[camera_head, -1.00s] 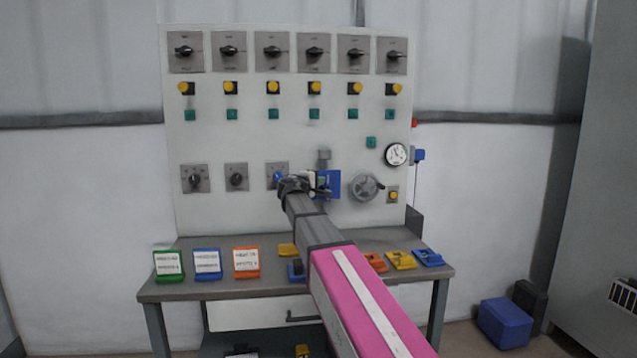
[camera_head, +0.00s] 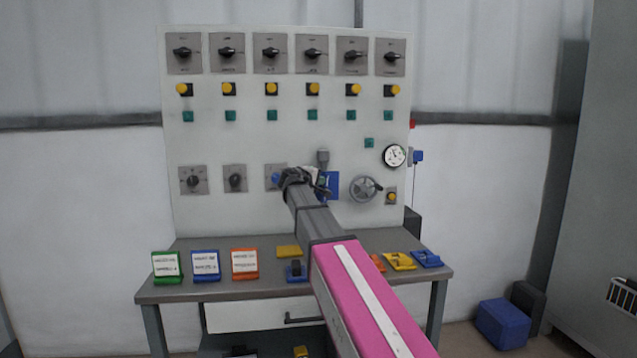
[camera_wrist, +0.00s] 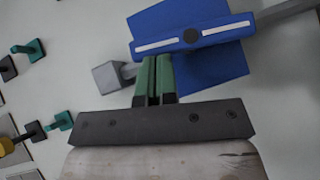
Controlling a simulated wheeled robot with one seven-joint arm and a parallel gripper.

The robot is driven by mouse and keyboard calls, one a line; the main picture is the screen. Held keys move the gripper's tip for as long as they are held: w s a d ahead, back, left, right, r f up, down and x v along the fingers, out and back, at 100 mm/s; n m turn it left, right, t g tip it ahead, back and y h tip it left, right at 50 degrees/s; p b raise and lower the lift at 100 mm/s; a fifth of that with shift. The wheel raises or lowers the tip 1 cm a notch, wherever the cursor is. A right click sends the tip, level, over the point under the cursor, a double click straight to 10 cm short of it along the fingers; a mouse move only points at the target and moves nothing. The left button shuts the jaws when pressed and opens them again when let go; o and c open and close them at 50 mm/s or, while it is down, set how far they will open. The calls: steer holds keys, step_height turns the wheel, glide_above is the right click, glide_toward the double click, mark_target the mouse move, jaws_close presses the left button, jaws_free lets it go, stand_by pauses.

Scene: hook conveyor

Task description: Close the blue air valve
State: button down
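The blue air valve (camera_head: 332,185) is on the upright panel, partly hidden behind my gripper in the head view. In the wrist view its blue handle (camera_wrist: 220,33) bears a white stripe on each side of a dark round hub. The handle lies slightly tilted across a blue plate. My gripper (camera_wrist: 156,58) has its two green fingers close together with only a thin gap, and nothing shows held between them. The fingertips are just below the handle's left half; whether they touch it I cannot tell.
A grey pipe (camera_wrist: 287,15) runs right from the valve, and a grey block (camera_wrist: 107,77) sits left of the fingers. A grey handwheel (camera_head: 364,189) and a gauge (camera_head: 395,156) are to the right. Coloured stands and blocks lie on the table (camera_head: 220,288) below.

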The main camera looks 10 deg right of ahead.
mark_target(328, 177)
steer(key=d+m+y, duration=0.1)
steer(key=y, duration=0.1)
steer(key=d+m+g+y, duration=0.1)
steer(key=d+r+m+g+y, duration=0.1)
steer(key=m+y, duration=0.1)
steer(key=shift+d+y, duration=0.2)
steer(key=shift+y, duration=0.1)
steer(key=m+y, duration=0.1)
steer(key=d+f+m+y, duration=0.1)
steer(key=y, duration=0.1)
steer(key=d+y, duration=0.1)
steer(key=shift+d+f+m+g+y, duration=0.15)
steer(key=shift+d+m+g+y, duration=0.15)
steer(key=shift+m+y, duration=0.1)
steer(key=shift+d+f, duration=0.1)
stand_by(0.4)
steer(key=w+r+v, duration=0.2)
steer(key=v, duration=1)
steer(key=shift+s+r, duration=0.3)
